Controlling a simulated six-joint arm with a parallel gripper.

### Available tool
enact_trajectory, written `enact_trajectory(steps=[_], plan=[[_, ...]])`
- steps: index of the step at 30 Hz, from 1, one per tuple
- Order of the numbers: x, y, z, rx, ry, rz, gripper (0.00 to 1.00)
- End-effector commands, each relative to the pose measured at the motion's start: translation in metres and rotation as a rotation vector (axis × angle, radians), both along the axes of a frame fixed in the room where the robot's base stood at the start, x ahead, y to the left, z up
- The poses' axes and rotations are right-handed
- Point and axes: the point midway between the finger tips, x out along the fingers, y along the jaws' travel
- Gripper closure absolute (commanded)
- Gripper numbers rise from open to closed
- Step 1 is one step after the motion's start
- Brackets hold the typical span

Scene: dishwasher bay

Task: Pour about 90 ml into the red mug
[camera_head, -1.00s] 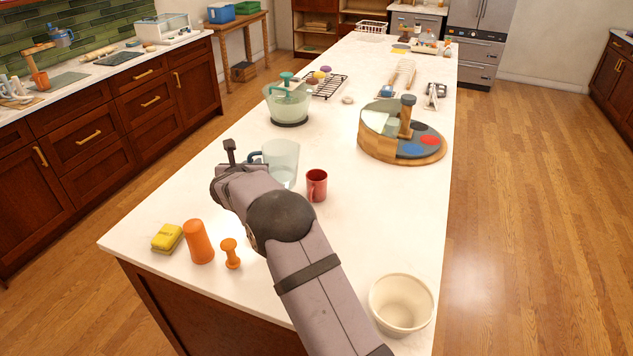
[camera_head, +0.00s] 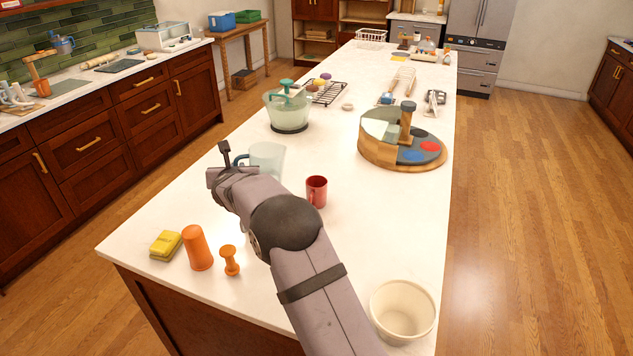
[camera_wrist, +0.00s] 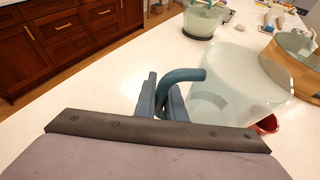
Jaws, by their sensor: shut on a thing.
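The clear pitcher (camera_head: 268,157) with a blue handle is near the middle of the island, left of and behind the red mug (camera_head: 316,192). My gripper (camera_wrist: 164,98) is shut on the pitcher's blue handle (camera_wrist: 186,75). The pitcher body (camera_wrist: 238,82) looks pale and see-through in the wrist view; I cannot make out a liquid level. My arm hides its lower part in the head view, so I cannot tell whether it touches the counter. The mug stands upright, apart from the pitcher; in the wrist view only a red piece (camera_wrist: 268,124) shows behind it.
An orange cup (camera_head: 197,248), an orange spool-shaped piece (camera_head: 230,260) and a yellow sponge (camera_head: 165,245) are at the front left. A cream bowl (camera_head: 402,312) is front right. A green-lidded bowl (camera_head: 289,110) and a round wooden stand (camera_head: 402,150) are farther back. Counter right of the mug is clear.

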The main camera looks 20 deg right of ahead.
Motion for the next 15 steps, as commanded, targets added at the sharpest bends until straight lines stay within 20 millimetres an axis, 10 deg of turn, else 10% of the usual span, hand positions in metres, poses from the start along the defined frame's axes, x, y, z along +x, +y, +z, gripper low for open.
enact_trajectory(steps=[15], plan=[[-0.001,-0.023,0.01,0.315,-0.023,-0.005,1.0]])
